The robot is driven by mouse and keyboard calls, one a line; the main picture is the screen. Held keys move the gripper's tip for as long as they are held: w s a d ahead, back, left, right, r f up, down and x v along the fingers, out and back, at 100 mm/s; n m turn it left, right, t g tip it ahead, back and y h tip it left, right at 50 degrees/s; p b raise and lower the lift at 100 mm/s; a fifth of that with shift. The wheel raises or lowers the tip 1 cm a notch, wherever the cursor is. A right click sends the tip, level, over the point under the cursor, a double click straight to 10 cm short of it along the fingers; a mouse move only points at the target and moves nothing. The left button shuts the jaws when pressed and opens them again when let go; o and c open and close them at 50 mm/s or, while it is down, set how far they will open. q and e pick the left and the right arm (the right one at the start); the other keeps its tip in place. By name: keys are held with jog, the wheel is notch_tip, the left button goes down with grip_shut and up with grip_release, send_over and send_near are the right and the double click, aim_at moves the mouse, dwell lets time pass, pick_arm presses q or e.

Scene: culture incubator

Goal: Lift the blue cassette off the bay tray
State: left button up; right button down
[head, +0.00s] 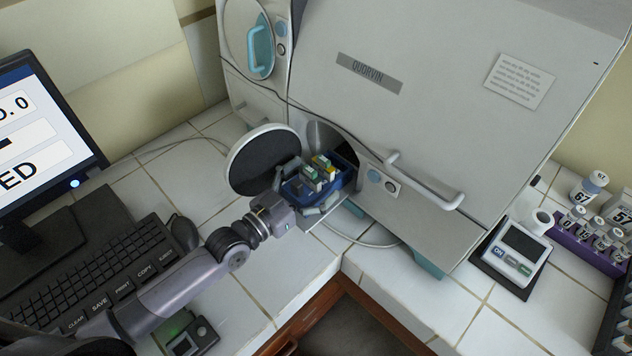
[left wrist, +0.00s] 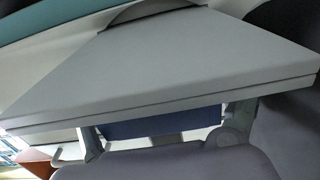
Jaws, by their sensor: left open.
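The blue cassette (head: 347,181), an open blue box holding several small green, yellow and white items, sits at the round port of the large grey cabinet. The grey bay tray (head: 325,215) juts out under it. My left gripper (head: 308,190) is at the cassette's near left side, open, its fingers reaching toward the box. In the left wrist view a dark blue face (left wrist: 165,123), likely the cassette, shows between the two spread fingers, below a large grey slab. Whether the fingers touch it I cannot tell. My right gripper is not in view.
The round port door (head: 262,160) stands open just left of the cassette. A white handle (head: 425,180) sticks out of the cabinet (head: 440,90) to the right. A keyboard (head: 95,265) and mouse (head: 184,232) lie left, near my arm.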

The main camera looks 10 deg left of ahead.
pick_arm(q)
jog(key=c, duration=1.1)
jog(key=shift+c, duration=0.2)
jog(key=shift+s+r, duration=0.1)
